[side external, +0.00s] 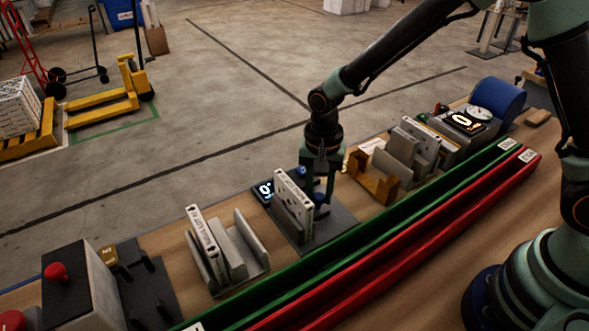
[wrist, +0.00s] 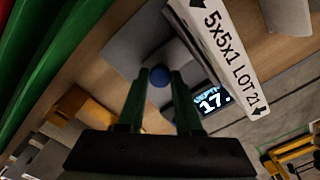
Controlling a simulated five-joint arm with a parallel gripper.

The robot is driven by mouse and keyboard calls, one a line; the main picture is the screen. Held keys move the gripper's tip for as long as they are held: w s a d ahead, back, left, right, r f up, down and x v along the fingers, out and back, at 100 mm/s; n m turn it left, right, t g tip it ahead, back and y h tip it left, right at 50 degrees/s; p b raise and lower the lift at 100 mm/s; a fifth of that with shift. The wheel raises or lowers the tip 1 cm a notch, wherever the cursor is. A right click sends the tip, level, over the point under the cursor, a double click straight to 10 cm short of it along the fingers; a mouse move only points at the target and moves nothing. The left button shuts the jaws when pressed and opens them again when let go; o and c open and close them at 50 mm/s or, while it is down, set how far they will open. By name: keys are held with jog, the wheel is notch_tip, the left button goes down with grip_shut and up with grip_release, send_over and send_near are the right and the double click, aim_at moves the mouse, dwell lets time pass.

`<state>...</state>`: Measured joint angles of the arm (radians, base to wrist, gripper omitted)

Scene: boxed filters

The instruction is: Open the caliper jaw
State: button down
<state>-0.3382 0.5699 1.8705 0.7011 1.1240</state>
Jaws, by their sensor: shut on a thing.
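The caliper station has a dark grey base plate (side external: 335,228) in the middle of the bench. A white filter box (side external: 292,196) stands upright on it; the wrist view shows this box (wrist: 228,52) marked "5x5x1 LOT 21". A lit display (side external: 265,190) is beside the box; in the wrist view the display (wrist: 209,101) shows "17." with the rest covered. My gripper (side external: 319,193) points down beside the box. Its green fingers (wrist: 159,75) are shut on a round blue knob (wrist: 159,77). The caliper jaw's opening cannot be made out.
A rack (side external: 240,262) with another box stands to the left, and an ochre rack (side external: 371,182) with grey plates to the right. Green (side external: 405,209) and red (side external: 420,240) channels run along the bench front. A black-and-grey unit with a red button (side external: 55,271) stands far left.

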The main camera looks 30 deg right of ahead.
jog(key=shift+d+r, duration=0.1)
jog(key=shift+d, duration=1.65)
jog(key=c, duration=0.6)
grip_release()
jog(key=shift+a, duration=0.1)
notch_tip(320, 180, up, 12)
